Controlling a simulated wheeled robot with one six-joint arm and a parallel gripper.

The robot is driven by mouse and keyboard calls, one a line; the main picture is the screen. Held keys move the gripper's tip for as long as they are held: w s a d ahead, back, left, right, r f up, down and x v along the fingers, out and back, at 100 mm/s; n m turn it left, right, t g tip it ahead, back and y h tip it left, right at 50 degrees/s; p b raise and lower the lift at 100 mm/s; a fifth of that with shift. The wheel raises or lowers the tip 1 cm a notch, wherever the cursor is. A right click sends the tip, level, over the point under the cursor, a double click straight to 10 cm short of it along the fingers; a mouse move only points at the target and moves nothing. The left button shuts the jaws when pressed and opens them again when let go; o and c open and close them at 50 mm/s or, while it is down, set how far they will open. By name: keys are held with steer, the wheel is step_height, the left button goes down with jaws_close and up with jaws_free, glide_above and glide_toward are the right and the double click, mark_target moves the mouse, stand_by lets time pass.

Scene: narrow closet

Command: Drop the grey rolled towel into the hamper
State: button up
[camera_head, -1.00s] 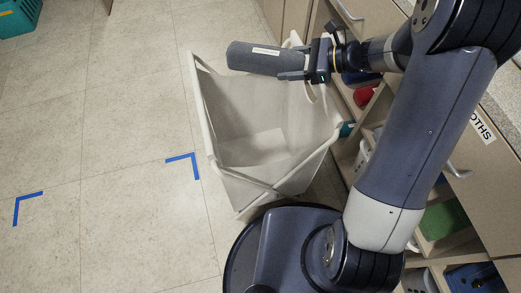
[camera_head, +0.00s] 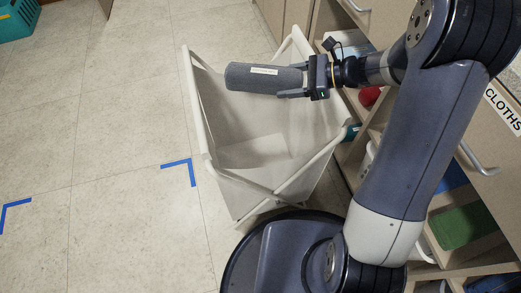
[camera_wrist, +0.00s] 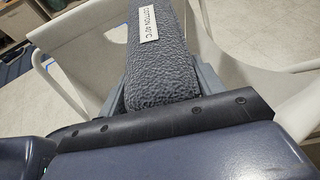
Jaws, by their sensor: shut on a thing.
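The grey rolled towel (camera_head: 263,78) has a white label and lies sideways in my gripper (camera_head: 296,84). My gripper is shut on the towel's right end. The towel is over the far part of the open hamper (camera_head: 202,128), which has a white frame and a pale fabric bag. The bag's visible bottom is bare. In the wrist view the towel (camera_wrist: 158,62) stretches away from my gripper (camera_wrist: 162,95), and its label reads "COTTON 40°C". Parts of the hamper's rim (camera_wrist: 60,82) show on both sides of it.
Open shelving with bins stands close on the right, with a green box (camera_head: 464,226) and a red item (camera_head: 370,96). A drawer there is labelled "CLOTHS" (camera_head: 503,108). Blue tape corners (camera_head: 180,167) mark the clear floor at left. A teal crate (camera_head: 18,18) is at far left.

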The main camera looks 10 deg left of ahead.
mark_target(290, 73)
steer(key=o, duration=1.2)
step_height(290, 73, up, 10)
steer(key=p, duration=0.4)
step_height(290, 73, down, 10)
steer(key=b, duration=0.4)
steer(key=shift+f, duration=0.25)
step_height(290, 73, up, 3)
steer(key=shift+f+p, duration=0.1)
steer(key=shift+p, duration=1.1)
steer(key=shift+r+p, duration=1.45)
steer(key=shift+r, duration=0.05)
